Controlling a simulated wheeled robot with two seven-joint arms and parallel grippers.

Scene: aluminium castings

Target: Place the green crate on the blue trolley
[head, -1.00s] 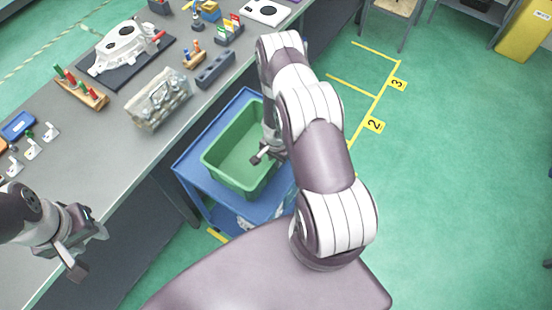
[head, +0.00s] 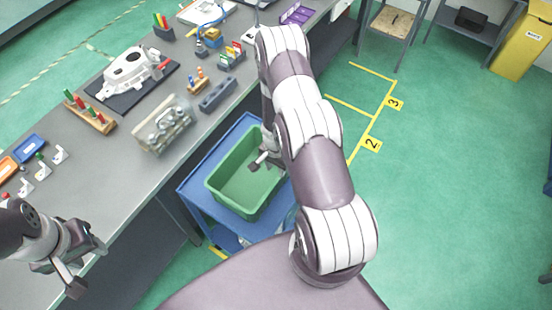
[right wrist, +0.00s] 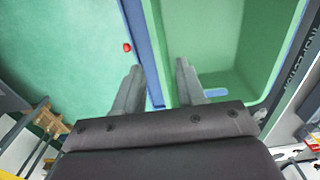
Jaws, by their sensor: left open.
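The green crate (head: 228,203) is an open, empty-looking box on the top of the blue trolley (head: 197,190), beside the workbench. My right gripper (head: 265,161) is at the crate's right side, partly hidden by my own arm. In the right wrist view the crate (right wrist: 205,40) and a blue trolley edge (right wrist: 134,25) show. There my right gripper (right wrist: 160,80) has its fingers apart, on either side of the crate's rim, with a gap around it. My left gripper (head: 88,264) is open and empty over the front edge of the bench.
The grey workbench (head: 110,175) holds castings, a grey block (head: 217,95) and racks of coloured pieces. Open green floor (head: 450,200) with yellow markings lies to the right. A yellow cabinet (head: 522,45) and a stand (head: 397,22) are at the back right.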

